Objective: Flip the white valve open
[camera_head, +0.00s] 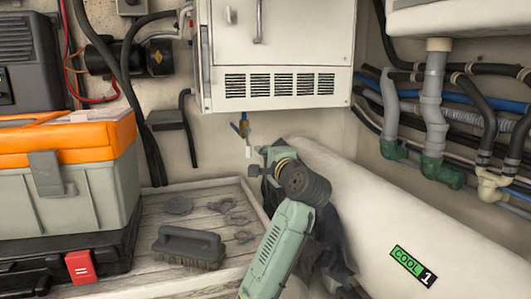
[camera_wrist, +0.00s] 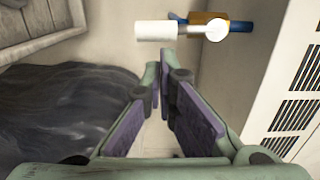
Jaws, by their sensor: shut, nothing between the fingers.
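The white valve handle (camera_head: 249,154) hangs below a small brass valve body (camera_head: 243,130) on a thin blue pipe, under the white cabinet. In the head view my gripper (camera_head: 263,160) is close to the handle's lower right, partly hidden by my own wrist.
A white cabinet (camera_head: 277,50) with vent slots stands over the valve. A white tank (camera_head: 365,215) lies to the right, dark cloth (camera_head: 333,250) beside it. On the left are an orange-topped toolbox (camera_head: 65,140) and a brush (camera_head: 188,245) on a wooden tray (camera_head: 155,205).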

